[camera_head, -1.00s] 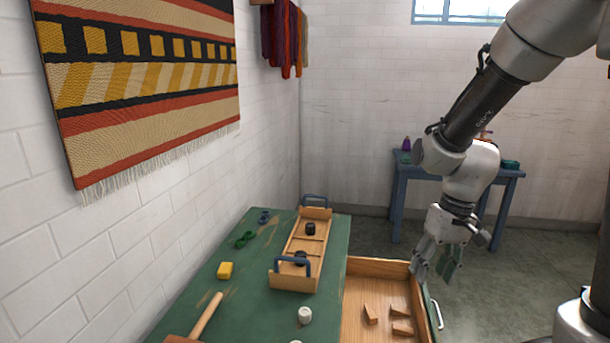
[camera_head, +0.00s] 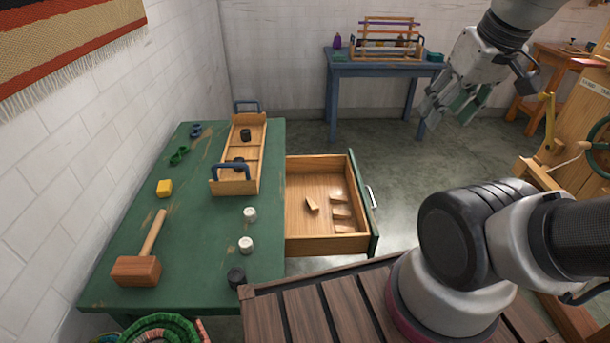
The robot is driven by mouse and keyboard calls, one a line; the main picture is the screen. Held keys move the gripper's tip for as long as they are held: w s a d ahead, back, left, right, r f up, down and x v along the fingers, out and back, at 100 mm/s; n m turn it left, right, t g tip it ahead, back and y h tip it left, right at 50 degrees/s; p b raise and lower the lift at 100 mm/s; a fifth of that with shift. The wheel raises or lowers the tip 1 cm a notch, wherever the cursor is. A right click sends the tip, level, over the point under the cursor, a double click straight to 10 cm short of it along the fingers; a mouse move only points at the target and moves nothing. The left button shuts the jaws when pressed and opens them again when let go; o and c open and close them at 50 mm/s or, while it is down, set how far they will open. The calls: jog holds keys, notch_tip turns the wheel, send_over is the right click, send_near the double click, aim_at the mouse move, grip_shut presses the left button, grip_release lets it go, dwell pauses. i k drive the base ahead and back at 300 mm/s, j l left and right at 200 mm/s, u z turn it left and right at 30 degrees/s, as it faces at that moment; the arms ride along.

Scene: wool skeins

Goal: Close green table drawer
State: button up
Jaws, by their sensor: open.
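The green table (camera_head: 205,210) stands against the white wall at the left. Its drawer (camera_head: 305,242) is pulled out to the right, with a green front (camera_head: 362,203) and a pale metal handle (camera_head: 371,197). Several small wooden wedges (camera_head: 341,213) lie in the drawer. My gripper (camera_head: 450,110) is open and empty. It is raised to the upper right of the drawer, apart from it, with its fingers pointing down and left.
On the green table are a wooden tray (camera_head: 225,187) with blue handles, a mallet (camera_head: 138,269), a yellow block (camera_head: 164,187) and small pots. A blue table (camera_head: 385,68) stands behind. A wooden wheel device (camera_head: 575,140) is at the right. Open floor lies right of the drawer.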

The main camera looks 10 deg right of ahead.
aim_at(308, 234)
jog(key=l+u, duration=0.15)
jog(key=l, duration=0.4)
jog(key=l+u, duration=0.15)
jog(key=l, duration=0.45)
jog(key=k+l+u, duration=0.15)
jog(key=l, duration=0.4)
jog(key=l+u, duration=0.2)
jog(key=l, duration=0.4)
